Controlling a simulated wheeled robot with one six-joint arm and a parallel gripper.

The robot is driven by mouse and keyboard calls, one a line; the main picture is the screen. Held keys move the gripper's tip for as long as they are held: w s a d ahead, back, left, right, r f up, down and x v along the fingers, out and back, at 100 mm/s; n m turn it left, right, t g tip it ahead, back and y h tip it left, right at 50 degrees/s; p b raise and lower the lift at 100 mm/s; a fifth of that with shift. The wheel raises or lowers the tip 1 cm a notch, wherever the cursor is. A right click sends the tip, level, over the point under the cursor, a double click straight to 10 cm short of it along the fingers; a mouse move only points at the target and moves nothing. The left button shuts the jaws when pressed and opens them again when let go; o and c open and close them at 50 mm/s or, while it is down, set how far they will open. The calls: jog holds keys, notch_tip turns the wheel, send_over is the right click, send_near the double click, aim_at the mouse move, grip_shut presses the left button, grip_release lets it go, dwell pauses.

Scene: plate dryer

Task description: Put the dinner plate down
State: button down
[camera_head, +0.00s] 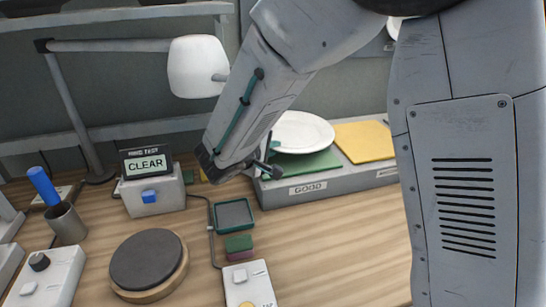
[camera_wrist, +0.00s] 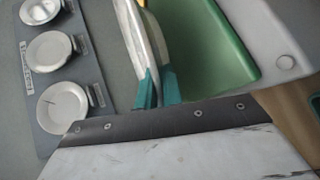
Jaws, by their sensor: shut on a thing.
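The white dinner plate (camera_head: 302,131) shows in the head view over the green pad (camera_head: 306,166) of the tray marked GOOD. My gripper (camera_head: 270,153) is at its left edge, partly hidden by my wrist. In the wrist view the plate (camera_wrist: 139,38) is seen nearly edge-on, its rim between the teal fingertips of my gripper (camera_wrist: 158,88). The gripper is shut on it. The green pad (camera_wrist: 208,45) lies beside the plate in that view. I cannot tell whether the plate touches the pad.
A yellow pad (camera_head: 363,141) lies right of the green one on the grey tray (camera_head: 335,184). Several plates hang on a board (camera_wrist: 38,82).

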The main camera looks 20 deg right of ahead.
jog(key=shift+w+d, duration=0.2)
jog(key=shift+w, duration=0.35)
notch_tip(320, 180, down, 4)
jog(key=shift+r, duration=0.2)
jog(key=c, duration=1.8)
grip_release()
jog(key=shift+s, duration=0.1)
